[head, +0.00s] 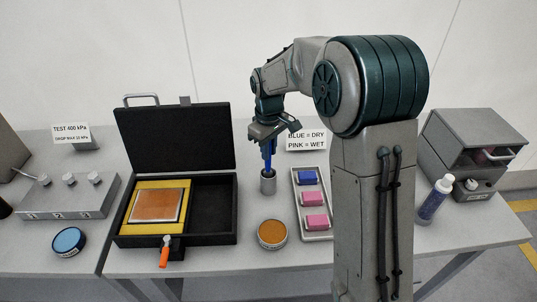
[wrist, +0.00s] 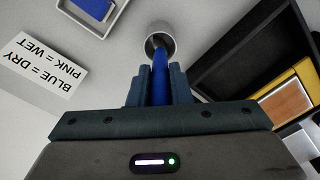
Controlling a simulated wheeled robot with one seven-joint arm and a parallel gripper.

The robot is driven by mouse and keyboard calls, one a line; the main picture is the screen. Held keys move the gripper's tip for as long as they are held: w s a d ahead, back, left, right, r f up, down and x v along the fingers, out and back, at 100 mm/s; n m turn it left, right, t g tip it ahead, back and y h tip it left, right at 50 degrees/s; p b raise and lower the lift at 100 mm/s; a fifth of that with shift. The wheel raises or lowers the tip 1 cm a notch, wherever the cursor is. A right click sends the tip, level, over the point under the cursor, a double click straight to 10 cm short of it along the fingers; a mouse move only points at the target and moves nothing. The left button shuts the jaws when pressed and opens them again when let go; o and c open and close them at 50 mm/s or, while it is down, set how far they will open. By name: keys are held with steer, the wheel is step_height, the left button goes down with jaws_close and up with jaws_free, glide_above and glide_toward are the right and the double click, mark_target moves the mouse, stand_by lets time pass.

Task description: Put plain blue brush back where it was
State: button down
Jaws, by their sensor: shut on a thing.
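The plain blue brush (head: 267,150) is upright in my gripper (head: 268,138), which is shut on its handle. Its lower end is at the mouth of a small grey metal cup (head: 268,182) on the bench. In the wrist view the blue brush (wrist: 160,78) runs from between the fingers (wrist: 160,84) into the opening of the grey cup (wrist: 159,40). How deep the tip sits in the cup is hidden.
Left of the cup is an open black case (head: 174,242) with a copper plate (head: 156,205). An orange tin (head: 272,234) stands in front. A tray (head: 318,237) with blue and pink blocks lies right. A sign (head: 306,141) reads BLUE = DRY, PINK = WET.

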steer(key=shift+f, duration=1.2)
steer(key=shift+f, duration=0.15)
steer(key=c, duration=1.3)
jaws_free()
steer(key=shift+c, duration=0.2)
